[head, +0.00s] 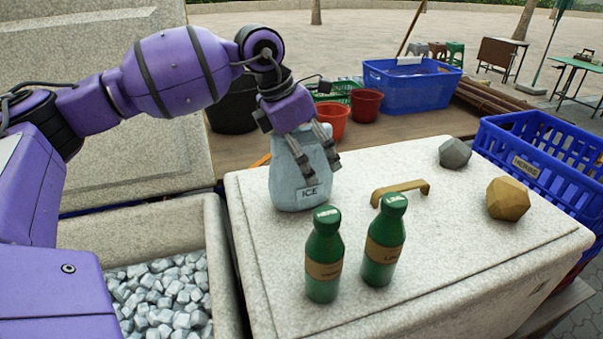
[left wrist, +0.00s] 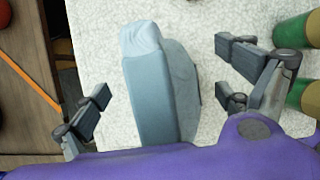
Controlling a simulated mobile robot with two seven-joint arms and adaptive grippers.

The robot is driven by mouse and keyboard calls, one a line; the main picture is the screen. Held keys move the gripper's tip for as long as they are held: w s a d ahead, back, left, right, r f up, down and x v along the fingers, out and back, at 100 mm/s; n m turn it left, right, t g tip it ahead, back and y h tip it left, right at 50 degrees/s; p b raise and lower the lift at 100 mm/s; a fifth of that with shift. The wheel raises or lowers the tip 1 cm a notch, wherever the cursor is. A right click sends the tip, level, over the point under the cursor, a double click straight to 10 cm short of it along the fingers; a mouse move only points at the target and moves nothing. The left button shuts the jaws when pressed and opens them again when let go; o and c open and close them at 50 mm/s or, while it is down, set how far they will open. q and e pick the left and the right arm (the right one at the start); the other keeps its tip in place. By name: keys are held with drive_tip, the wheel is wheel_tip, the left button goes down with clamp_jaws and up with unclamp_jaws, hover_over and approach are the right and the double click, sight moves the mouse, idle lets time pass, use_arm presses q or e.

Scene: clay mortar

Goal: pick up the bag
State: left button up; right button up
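A light blue bag (head: 291,180) with a label reading ICE stands upright on the closed stone lid of the chest. It also shows in the left wrist view (left wrist: 162,95), between the fingers. My left gripper (head: 306,155) is above and around the upper part of the bag. Its fingers are spread apart, with visible gaps to the bag on both sides in the left wrist view (left wrist: 165,95). The gripper partly hides the bag's top in the head view. My right gripper is not in view.
Two green bottles (head: 323,262) (head: 384,245) stand just right of the bag. A brass handle (head: 400,190), a grey stone (head: 454,153) and a tan stone (head: 507,198) are on the lid. An open bin of grey chunks (head: 165,297) is at left, a blue crate (head: 540,160) at right.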

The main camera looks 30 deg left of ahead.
use_arm(q)
drive_tip(key=c, duration=1.9)
drive_tip(key=shift+r, duration=0.15)
drive_tip(key=shift+c, duration=0.2)
drive_tip(key=shift+w+r, duration=0.1)
